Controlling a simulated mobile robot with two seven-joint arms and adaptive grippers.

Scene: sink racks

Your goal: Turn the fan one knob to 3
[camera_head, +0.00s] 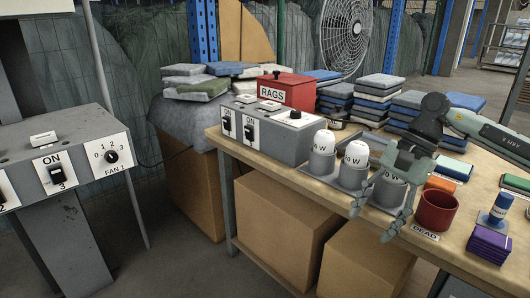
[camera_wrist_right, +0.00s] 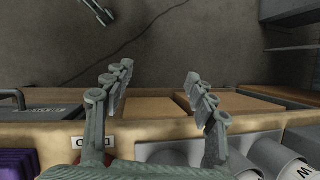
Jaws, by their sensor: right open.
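The FAN 1 knob (camera_head: 111,157) is a black round knob on a white plate at the right end of the grey control box (camera_head: 75,140), at the left in the head view. The numbers 0, 1, 2 and 3 stand around it. The picture is too small to tell which number its mark points at. My right gripper (camera_head: 371,224) is open and empty over the front edge of the table, far to the right of the knob. Its two spread fingers also show in the right wrist view (camera_wrist_right: 159,72), with floor beyond.
The wooden table (camera_head: 465,215) carries a second switch box (camera_head: 270,130), white-topped cylinders (camera_head: 322,150) and a red cup (camera_head: 436,209) close to my right gripper. Cardboard boxes (camera_head: 285,228) stand below. A thin pole (camera_head: 118,120) rises behind the control box. Open floor lies between box and table.

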